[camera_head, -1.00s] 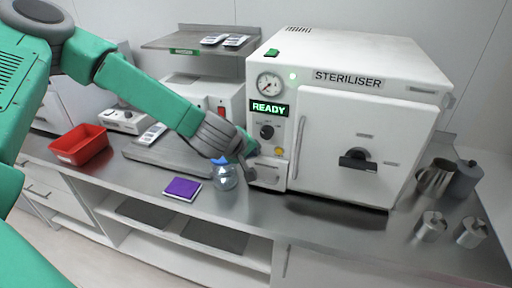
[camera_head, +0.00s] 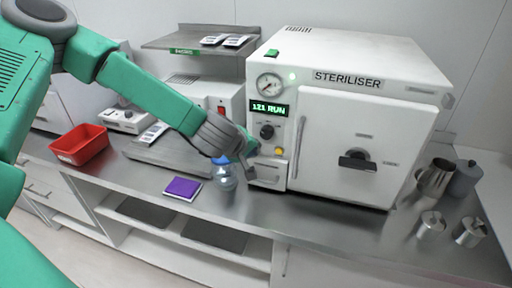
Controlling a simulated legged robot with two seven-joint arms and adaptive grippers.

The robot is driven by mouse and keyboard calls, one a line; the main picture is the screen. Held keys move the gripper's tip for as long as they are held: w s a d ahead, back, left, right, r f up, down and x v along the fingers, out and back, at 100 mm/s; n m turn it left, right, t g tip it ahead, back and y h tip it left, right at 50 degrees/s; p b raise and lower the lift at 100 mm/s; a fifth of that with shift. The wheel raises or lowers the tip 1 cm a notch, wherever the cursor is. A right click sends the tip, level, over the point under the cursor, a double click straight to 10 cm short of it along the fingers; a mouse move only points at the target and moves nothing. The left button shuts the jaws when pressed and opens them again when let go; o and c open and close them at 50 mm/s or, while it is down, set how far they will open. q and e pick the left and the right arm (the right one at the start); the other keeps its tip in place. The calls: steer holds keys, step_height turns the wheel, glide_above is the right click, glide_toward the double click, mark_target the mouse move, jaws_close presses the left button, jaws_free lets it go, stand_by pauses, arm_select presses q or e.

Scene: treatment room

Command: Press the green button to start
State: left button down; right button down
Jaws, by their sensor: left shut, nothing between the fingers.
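The white steriliser (camera_head: 375,110) stands on the steel counter with its door closed. Its display (camera_head: 270,109) reads "121 RUN" in green. Below the display are a black knob (camera_head: 267,132) and a small yellow button (camera_head: 279,151). My left gripper (camera_head: 247,157) is shut and empty, at the lower left edge of the control panel. Whether it touches the panel is unclear. My right gripper is not in view.
A clear bottle with a blue cap (camera_head: 224,178) stands just below my left gripper. A purple notebook (camera_head: 182,188) and a red tray (camera_head: 80,147) lie to the left. Metal cups (camera_head: 431,226) stand at the right. A shelf (camera_head: 190,42) is behind my arm.

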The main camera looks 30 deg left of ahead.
arm_select(q)
steer(key=shift+s+d, duration=0.15)
steer(key=shift+s, duration=0.55)
steer(key=s, duration=0.2)
steer(key=s+d, duration=0.1)
steer(key=s, duration=0.2)
steer(key=shift+d, duration=0.1)
stand_by(0.7)
steer(key=s+d+f+m+g+b, duration=0.1)
steer(key=s+d+f+m+b, duration=0.15)
steer(key=f, duration=0.35)
steer(key=s+d+f+m+g+h+b, duration=0.1)
steer(key=s+f+m+b, duration=0.1)
steer(key=s+f, duration=0.3)
steer(key=s+d+f+m+g+b, duration=0.1)
steer(key=s+d+f+m+b, duration=0.15)
steer(key=f, duration=0.45)
steer(key=s+a+f+m+g+b, duration=0.3)
steer(key=s+f+m+g+b, duration=0.2)
steer(key=s+f, duration=1)
steer(key=s+m+b, duration=0.1)
steer(key=s, duration=0.1)
steer(key=shift+s+y, duration=0.3)
steer(key=shift+s, duration=0.05)
